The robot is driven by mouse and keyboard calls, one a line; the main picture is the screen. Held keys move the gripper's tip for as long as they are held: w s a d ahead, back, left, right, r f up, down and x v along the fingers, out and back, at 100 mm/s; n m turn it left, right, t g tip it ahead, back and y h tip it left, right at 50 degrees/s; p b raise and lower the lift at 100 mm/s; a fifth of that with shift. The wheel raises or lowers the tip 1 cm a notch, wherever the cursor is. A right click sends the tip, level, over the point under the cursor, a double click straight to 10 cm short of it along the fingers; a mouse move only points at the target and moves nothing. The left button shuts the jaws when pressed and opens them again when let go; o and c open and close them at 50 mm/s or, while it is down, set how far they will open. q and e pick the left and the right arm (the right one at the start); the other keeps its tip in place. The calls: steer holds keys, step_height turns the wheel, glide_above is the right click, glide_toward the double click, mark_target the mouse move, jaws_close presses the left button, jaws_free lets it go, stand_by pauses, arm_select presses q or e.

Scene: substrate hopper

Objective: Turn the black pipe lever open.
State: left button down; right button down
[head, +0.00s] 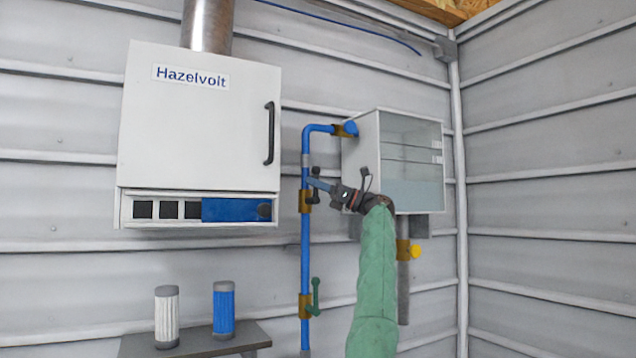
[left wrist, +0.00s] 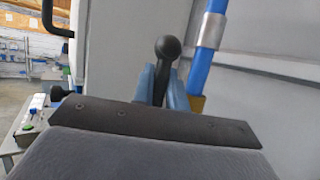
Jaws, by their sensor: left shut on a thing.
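The black pipe lever (head: 315,197) is at the upper brass valve (head: 304,202) on the blue vertical pipe (head: 305,245). It stands roughly upright, beside the pipe's right side. In the left wrist view the lever (left wrist: 167,62) shows its round knob above my blue fingers. My left gripper (head: 316,183) reaches in from the right of the pipe and is shut on the lever; its fingers (left wrist: 163,88) lie on both sides of the lever's shaft. The fingers hide part of the lever in the head view. My right gripper is not in view.
A green lever (head: 315,296) is on a lower brass valve of the same pipe. A clear-fronted tank (head: 412,160) is behind my arm. A white Hazelvolt cabinet (head: 195,125) hangs to the left. A grey shelf (head: 195,343) holds a white and a blue cartridge.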

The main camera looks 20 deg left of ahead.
arm_select(q)
steer(key=shift+f, duration=0.1)
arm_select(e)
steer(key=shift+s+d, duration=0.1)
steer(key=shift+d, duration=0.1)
arm_select(q)
steer(key=c, duration=1.4)
jaws_free()
